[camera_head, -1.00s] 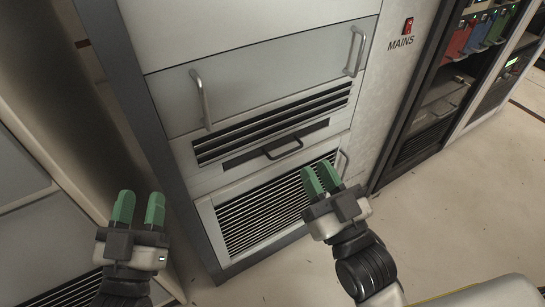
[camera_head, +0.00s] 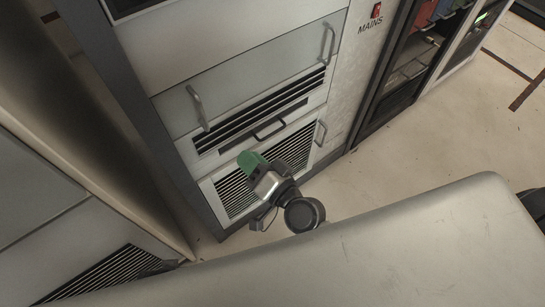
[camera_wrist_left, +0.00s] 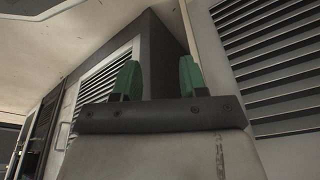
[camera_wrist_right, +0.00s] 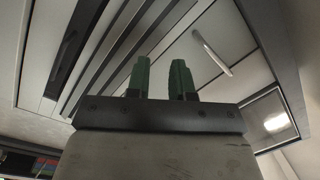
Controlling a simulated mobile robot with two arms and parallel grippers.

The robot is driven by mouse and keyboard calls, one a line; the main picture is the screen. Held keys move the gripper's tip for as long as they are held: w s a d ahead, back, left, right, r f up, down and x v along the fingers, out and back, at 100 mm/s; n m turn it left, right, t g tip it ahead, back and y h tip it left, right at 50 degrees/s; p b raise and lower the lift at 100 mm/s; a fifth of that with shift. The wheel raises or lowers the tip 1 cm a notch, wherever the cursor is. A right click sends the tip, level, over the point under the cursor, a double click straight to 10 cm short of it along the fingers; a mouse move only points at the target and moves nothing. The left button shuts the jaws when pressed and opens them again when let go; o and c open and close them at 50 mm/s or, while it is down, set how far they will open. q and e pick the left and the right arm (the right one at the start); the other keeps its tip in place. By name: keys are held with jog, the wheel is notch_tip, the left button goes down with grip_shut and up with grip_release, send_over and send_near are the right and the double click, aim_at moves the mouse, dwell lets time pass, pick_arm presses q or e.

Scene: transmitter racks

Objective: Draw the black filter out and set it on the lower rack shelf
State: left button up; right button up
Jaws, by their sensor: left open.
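The black filter (camera_head: 236,142) is a dark flat strip with a black bar handle (camera_head: 270,129), set in the pale cabinet between two louvred vents. In the right wrist view the filter (camera_wrist_right: 74,45) shows at upper left. My right gripper (camera_head: 249,160) is in front of the lower vent, below and left of the handle and apart from it; its fingers (camera_wrist_right: 161,78) are open with nothing held. My left gripper (camera_wrist_left: 159,78) is out of the head view; its fingers are open and empty near a louvred panel. A shelf (camera_head: 409,70) shows in the dark open rack at right.
A grey drawer (camera_head: 260,80) with two silver handles is above the filter. Colored boxes (camera_head: 425,14) stand high in the open rack. Another cabinet (camera_head: 50,190) stands close at left. The floor (camera_head: 440,140) at right is clear.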

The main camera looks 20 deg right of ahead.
jog(key=w+d+f+m+t+h, duration=0.2)
jog(key=w+m+h, duration=0.1)
jog(key=m+h, duration=0.35)
pick_arm(q)
jog(key=s+a+f+g, duration=0.1)
jog(key=s+f, duration=0.5)
jog(key=f, duration=0.6)
pick_arm(e)
jog(key=m+g+h, duration=0.3)
jog(key=m+h, duration=0.3)
jog(key=m, duration=0.2)
send_near(273, 133)
jog(key=x, duration=0.5)
jog(key=b+x, duration=0.1)
jog(key=x, duration=0.4)
jog(key=shift+w+f, duration=0.15)
jog(key=shift+f, duration=0.1)
pick_arm(q)
jog(key=w+r, duration=0.3)
jog(key=shift+d+r, duration=0.25)
jog(key=shift+r, duration=0.15)
pick_arm(e)
grip_shut()
